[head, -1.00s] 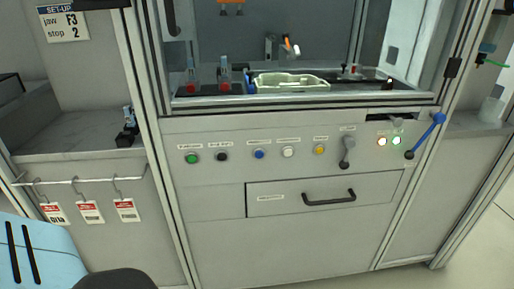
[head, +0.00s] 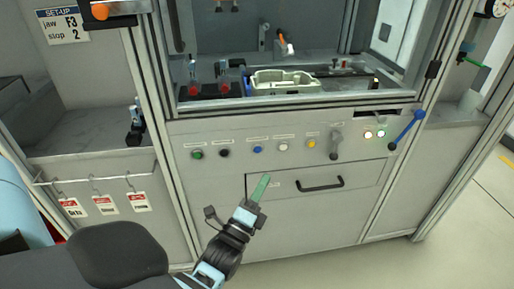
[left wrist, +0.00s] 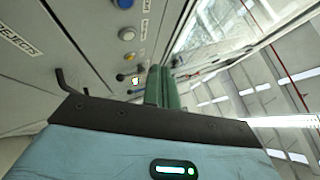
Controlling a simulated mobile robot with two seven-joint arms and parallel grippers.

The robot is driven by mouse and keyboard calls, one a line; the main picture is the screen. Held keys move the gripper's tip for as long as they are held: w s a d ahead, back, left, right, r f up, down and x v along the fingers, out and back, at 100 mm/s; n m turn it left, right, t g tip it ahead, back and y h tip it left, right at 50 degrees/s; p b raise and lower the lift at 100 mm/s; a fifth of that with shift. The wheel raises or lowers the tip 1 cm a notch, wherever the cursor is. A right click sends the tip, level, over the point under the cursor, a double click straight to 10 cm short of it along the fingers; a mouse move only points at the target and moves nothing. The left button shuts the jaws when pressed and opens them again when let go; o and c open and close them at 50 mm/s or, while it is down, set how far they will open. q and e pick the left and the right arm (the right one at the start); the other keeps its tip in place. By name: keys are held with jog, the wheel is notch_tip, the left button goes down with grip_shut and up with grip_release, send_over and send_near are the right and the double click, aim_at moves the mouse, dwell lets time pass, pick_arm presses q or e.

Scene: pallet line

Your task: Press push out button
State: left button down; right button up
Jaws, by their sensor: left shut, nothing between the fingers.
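A row of push buttons sits on the grey machine front: a green button (head: 197,154), a black button (head: 224,152), a blue button (head: 257,150), a white button (head: 283,146) and a yellow button (head: 311,143). Small labels sit above them, too small to read, so I cannot tell which is push out. My left gripper (head: 263,179) is shut and empty, its green fingers pointing up in front of the panel, below the blue button in the head view. The left wrist view shows the fingers (left wrist: 160,86) near the panel, with the white button (left wrist: 127,33) beyond. My right gripper is out of view.
A drawer with a black handle (head: 320,184) is below the buttons. A grey lever (head: 335,145), lit indicators (head: 374,134) and a blue-handled lever (head: 407,129) are to the right. Red-and-white tags (head: 105,204) hang from a rail at left.

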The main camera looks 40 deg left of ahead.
aim_at(258, 149)
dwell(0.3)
pick_arm(q)
jog(key=w+a+b, duration=0.1)
jog(key=w+a, duration=0.1)
jog(key=a, duration=0.1)
jog(key=w+a+b, duration=0.1)
jog(key=w+a, duration=0.2)
jog(key=shift+w+a+b, duration=0.35)
dwell(0.8)
jog(key=shift+w+a, duration=0.1)
dwell(1.3)
jog(key=shift+w+a+f, duration=0.1)
jog(key=shift+w+a, duration=0.1)
